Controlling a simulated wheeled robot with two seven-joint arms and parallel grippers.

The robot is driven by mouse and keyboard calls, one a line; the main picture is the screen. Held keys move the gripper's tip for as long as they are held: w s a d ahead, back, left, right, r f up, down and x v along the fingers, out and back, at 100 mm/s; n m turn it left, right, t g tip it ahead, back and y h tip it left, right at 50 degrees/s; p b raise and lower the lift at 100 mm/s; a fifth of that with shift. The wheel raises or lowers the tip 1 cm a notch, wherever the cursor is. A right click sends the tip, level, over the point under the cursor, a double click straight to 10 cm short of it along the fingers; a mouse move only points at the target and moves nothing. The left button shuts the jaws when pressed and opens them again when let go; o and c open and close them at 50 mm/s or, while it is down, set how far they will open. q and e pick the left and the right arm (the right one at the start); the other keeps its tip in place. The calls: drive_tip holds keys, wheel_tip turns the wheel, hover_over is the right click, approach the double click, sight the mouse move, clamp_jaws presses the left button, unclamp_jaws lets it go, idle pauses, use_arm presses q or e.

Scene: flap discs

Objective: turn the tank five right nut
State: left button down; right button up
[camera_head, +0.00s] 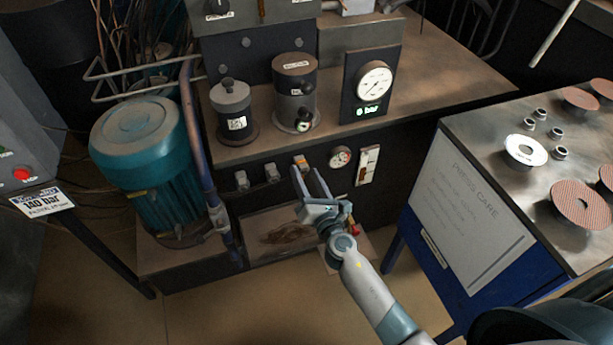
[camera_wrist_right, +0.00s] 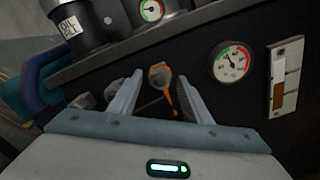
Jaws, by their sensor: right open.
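An orange-marked fitting (camera_head: 299,160) sits at the right end of a short row on the dark front below the bench top. Two grey fittings (camera_head: 242,180) (camera_head: 272,172) are to its left. My right gripper (camera_head: 304,170) is open in front of the orange fitting. In the right wrist view, the orange fitting (camera_wrist_right: 161,76) with its orange pointer (camera_wrist_right: 171,103) shows between the two separated fingers. I cannot tell whether either finger touches it. No label naming tank five or its nut is readable. My left gripper is not in view.
A round gauge (camera_head: 340,157) and a sight glass (camera_head: 367,164) are close to the right of the gripper. The bench top (camera_head: 440,85) overhangs above. A blue-sided table (camera_head: 465,125) with discs stands right. A teal motor (camera_head: 140,150) and pipe (camera_head: 200,160) stand left.

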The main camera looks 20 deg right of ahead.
drive_tip(key=c, duration=1)
drive_tip(key=shift+c, duration=0.2)
